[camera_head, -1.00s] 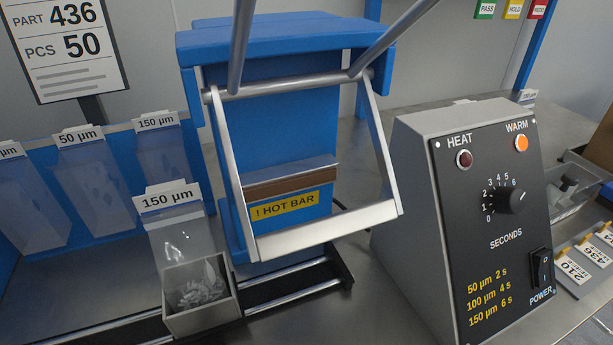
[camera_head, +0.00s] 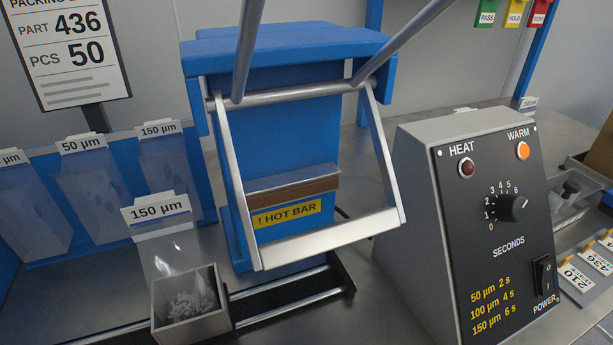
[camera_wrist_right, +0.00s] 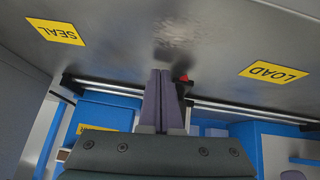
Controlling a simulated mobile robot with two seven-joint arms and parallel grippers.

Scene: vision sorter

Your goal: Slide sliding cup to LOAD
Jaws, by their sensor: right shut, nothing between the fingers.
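The sliding cup (camera_head: 215,314) is an open grey metal box full of small pale parts. It sits by the rails (camera_head: 290,303) at the front left of the blue sealer, under a clear bag tagged 150 µm (camera_head: 157,208). In the right wrist view, a yellow LOAD label (camera_wrist_right: 274,72) lies at the right and a SEAL label (camera_wrist_right: 55,31) at the left. My right gripper (camera_wrist_right: 164,72) is shut and empty at the rails, between the labels. A small dark piece with a red tip (camera_wrist_right: 184,78) is right beside its fingers; contact is unclear. My left gripper is out of view.
The blue sealer (camera_head: 290,120) with its HOT BAR label and raised metal frame (camera_head: 330,238) stands behind the rails. The timer box (camera_head: 480,230) stands at the right, its WARM lamp lit. Bags hang in blue bins (camera_head: 205,165) at the left.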

